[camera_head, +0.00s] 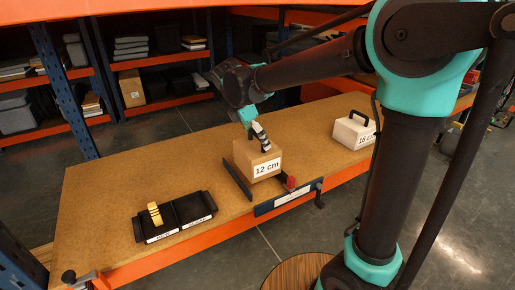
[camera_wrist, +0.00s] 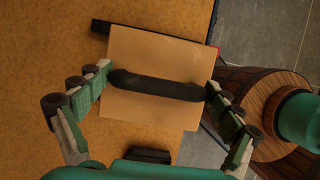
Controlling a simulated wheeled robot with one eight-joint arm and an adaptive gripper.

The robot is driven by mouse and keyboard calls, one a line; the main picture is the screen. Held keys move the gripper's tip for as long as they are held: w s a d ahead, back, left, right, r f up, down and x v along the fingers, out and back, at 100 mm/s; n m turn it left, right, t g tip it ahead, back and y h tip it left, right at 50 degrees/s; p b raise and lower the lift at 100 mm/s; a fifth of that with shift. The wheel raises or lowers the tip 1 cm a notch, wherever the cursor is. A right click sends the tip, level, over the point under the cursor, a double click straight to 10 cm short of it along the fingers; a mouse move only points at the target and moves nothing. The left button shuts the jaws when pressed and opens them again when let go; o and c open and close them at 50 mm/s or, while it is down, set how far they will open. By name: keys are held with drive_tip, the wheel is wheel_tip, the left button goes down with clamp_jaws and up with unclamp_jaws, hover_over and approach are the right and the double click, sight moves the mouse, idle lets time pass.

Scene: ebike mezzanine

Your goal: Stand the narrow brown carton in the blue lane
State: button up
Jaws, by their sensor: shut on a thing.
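The brown carton (camera_head: 243,160) is labelled "12 cm" and has a dark bar handle on top. It is upright over the workbench, beside a dark rail (camera_head: 236,178) on its left and a red-ended piece (camera_head: 291,183) at its front right. I cannot tell whether its base touches the bench. My gripper (camera_head: 258,134) is above the carton, its fingers at both ends of the handle. The wrist view shows the carton top (camera_wrist: 150,50) and the handle (camera_wrist: 155,85) between my fingertips.
A pale box (camera_head: 352,133) labelled "16 cm", with a black handle, stands at the right. A black tray (camera_head: 175,217) with a yellow piece (camera_head: 155,213) lies at the front left. The bench (camera_head: 110,190) is clear at left. Shelves stand behind.

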sight(257, 145)
drive_tip(key=shift+f, duration=2.5)
drive_tip(key=o, duration=1.6)
drive_tip(key=shift+r, duration=0.15)
